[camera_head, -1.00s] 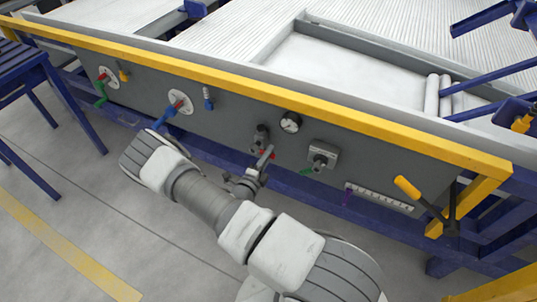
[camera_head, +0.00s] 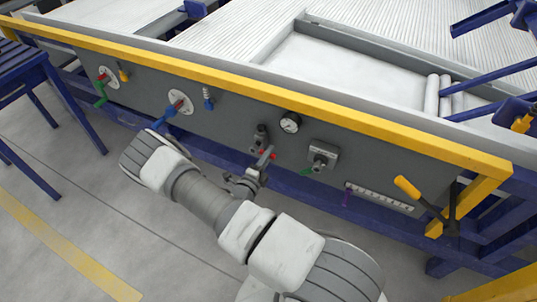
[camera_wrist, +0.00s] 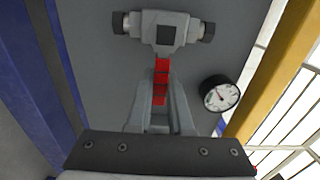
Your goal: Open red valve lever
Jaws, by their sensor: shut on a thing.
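The red valve lever (camera_wrist: 161,80) hangs from a grey valve body (camera_wrist: 164,33) on the grey panel. In the wrist view it runs down from the valve between the two fingers. My gripper (camera_wrist: 160,98) is shut on the lever, with a finger on each side of it. The lower part of the lever is hidden by the fingers. In the head view my gripper (camera_head: 264,160) is at the panel, just below the valve body (camera_head: 261,134). Only a small red bit of the lever (camera_head: 273,154) shows beside the fingers there.
A round gauge (camera_head: 290,122) sits right of the valve. A blue lever (camera_head: 165,117) is to the left. A yellow rail (camera_head: 240,86) runs above the panel.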

